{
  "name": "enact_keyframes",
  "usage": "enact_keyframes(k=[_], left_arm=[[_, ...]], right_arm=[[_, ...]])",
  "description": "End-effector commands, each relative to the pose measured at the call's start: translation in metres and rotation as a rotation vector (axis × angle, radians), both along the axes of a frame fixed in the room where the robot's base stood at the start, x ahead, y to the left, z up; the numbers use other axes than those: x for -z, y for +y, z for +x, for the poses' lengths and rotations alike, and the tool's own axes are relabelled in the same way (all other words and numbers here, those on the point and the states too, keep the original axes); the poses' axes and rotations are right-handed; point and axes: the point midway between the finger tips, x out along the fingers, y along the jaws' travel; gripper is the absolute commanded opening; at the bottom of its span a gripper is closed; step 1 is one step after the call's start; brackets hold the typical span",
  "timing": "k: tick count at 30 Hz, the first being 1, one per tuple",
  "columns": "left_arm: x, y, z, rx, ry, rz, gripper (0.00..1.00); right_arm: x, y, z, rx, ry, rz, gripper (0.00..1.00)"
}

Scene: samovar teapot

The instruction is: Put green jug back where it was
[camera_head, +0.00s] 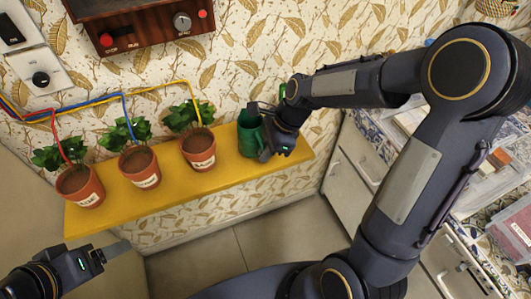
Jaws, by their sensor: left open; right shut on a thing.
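The green jug (249,134) stands upright at the right part of the yellow shelf, just right of the nearest potted plant. My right gripper (265,141) is at the jug's right side and shut on it; the hand hides part of the jug's right side, and I cannot tell whether its base touches the shelf. My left gripper (117,249) is low at the left, in front of the shelf, open and empty, far from the jug.
Three labelled plant pots stand on the yellow shelf (232,163): left (80,187), middle (140,166) and right (198,148). Coloured wires run into them. A wooden control box (145,28) is on the wall above. White drawers (358,157) stand right of the shelf.

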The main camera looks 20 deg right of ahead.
Motion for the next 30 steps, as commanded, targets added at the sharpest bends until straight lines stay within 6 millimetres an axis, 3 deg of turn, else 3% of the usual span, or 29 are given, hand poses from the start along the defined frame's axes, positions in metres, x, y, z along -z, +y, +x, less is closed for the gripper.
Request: enact_keyframes(k=[3, 12, 13, 17, 25, 30], left_arm=[[0.002, 0.0, 0.0, 0.0, 0.0, 0.0, 0.72], [0.003, 0.0, 0.0, 0.0, 0.0, 0.0, 0.72], [0.002, 0.0, 0.0, 0.0, 0.0, 0.0, 0.72], [0.002, 0.0, 0.0, 0.0, 0.0, 0.0, 0.72], [0.002, 0.0, 0.0, 0.0, 0.0, 0.0, 0.72], [0.0, 0.0, 0.0, 0.0, 0.0, 0.0, 0.72]], right_arm=[[0.012, 0.0, 0.0, 0.001, -0.002, 0.001, 0.0], [0.014, 0.0, 0.0, 0.0, -0.003, 0.0, 0.0], [0.013, 0.0, 0.0, 0.0, -0.001, 0.001, 0.14], [0.013, 0.0, 0.0, 0.0, -0.001, 0.0, 0.31], [0.013, 0.0, 0.0, 0.0, -0.001, 0.001, 0.32], [0.0, -0.005, -0.001, 0.002, -0.005, 0.0, 0.32]])
